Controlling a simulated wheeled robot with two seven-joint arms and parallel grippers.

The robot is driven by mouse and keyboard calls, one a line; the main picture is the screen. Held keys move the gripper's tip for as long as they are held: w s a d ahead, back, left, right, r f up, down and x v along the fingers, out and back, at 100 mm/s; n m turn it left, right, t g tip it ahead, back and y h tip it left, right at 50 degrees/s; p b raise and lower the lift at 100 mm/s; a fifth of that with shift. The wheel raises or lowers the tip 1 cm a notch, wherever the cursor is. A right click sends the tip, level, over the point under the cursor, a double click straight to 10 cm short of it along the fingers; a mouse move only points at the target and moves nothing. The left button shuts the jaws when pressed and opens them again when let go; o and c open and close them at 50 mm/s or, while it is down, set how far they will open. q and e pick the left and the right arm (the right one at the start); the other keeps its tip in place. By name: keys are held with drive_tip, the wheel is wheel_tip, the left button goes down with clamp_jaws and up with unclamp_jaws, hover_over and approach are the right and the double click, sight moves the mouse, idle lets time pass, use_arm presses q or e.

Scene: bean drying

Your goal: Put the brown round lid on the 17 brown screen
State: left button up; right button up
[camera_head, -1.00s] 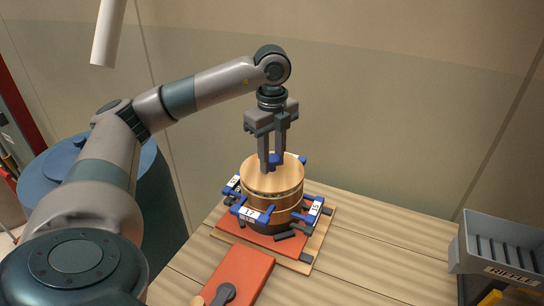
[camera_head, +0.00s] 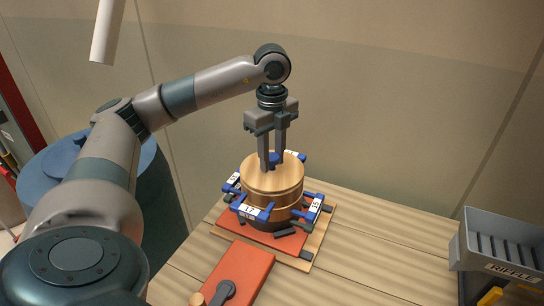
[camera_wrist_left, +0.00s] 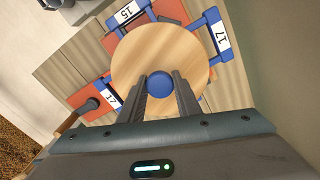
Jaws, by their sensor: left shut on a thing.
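The brown round lid (camera_head: 257,176) sits level on top of the round brown screen stack (camera_head: 284,201); it looks seated, with no clear gap between them. My left gripper (camera_head: 271,166) comes down from above and is shut on the lid's blue knob (camera_head: 275,159). In the left wrist view the gripper (camera_wrist_left: 160,86) has its fingers on both sides of the knob (camera_wrist_left: 161,84), over the middle of the lid (camera_wrist_left: 158,52). A blue bracket with a 17 label (camera_head: 250,212) is at the front of the stack. My right gripper does not show.
Blue brackets with white labels surround the stack, one reading 15 (camera_wrist_left: 127,11). The stack stands on a red and wooden base (camera_head: 318,240). A red board (camera_head: 243,272) lies in front. A grey RIFFLE bin (camera_head: 500,250) is at the right.

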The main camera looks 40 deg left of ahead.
use_arm(q)
drive_tip(key=shift+f+b, duration=0.3)
drive_tip(key=shift+f, duration=0.15)
drive_tip(key=o, duration=1.2)
